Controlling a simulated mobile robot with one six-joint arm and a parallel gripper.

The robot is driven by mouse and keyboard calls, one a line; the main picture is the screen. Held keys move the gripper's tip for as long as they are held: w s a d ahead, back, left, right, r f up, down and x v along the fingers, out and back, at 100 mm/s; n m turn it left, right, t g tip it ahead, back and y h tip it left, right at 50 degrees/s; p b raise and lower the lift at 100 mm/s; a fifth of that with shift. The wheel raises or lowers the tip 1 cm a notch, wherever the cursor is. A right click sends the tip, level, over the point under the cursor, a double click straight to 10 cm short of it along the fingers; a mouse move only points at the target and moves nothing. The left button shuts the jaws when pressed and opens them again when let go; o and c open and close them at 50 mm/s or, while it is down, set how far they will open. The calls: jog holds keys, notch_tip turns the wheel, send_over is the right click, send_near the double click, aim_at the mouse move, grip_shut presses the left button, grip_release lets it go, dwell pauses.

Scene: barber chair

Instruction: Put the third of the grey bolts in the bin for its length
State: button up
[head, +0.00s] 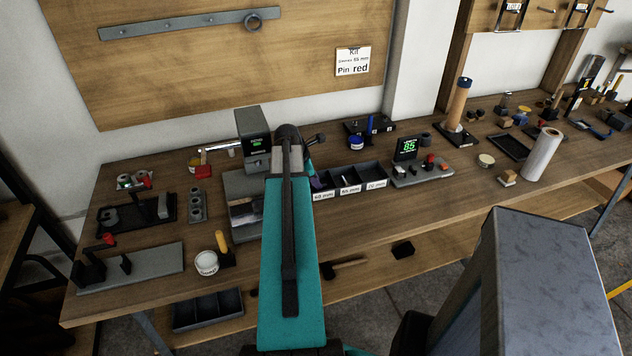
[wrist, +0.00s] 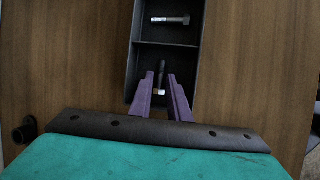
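The black bin tray (head: 370,171) stands on the bench, its front labels appearing to read 60 mm, 65 mm and 70 mm. In the wrist view two compartments of the tray (wrist: 134,62) show. One grey bolt (wrist: 170,19) lies crosswise in the upper compartment. Another grey bolt (wrist: 161,76) points lengthwise in the lower compartment, between the tips of my gripper (wrist: 160,78). The purple fingers are open, with a gap on both sides of this bolt. In the head view my arm hides most of my gripper; a purple finger (head: 316,183) shows at the tray's left end.
A gauge display (head: 407,147) reading 85 stands behind a grey block with coloured parts, right of the tray. A grey machine (head: 253,138) stands close left of my arm. A white tin (head: 206,263) sits near the bench front. The bench in front of the tray is clear.

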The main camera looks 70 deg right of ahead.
jog(key=b+v, duration=0.1)
jog(key=v, duration=1)
jog(key=shift+r+b, duration=0.25)
jog(key=shift+b, duration=0.1)
dwell(0.6)
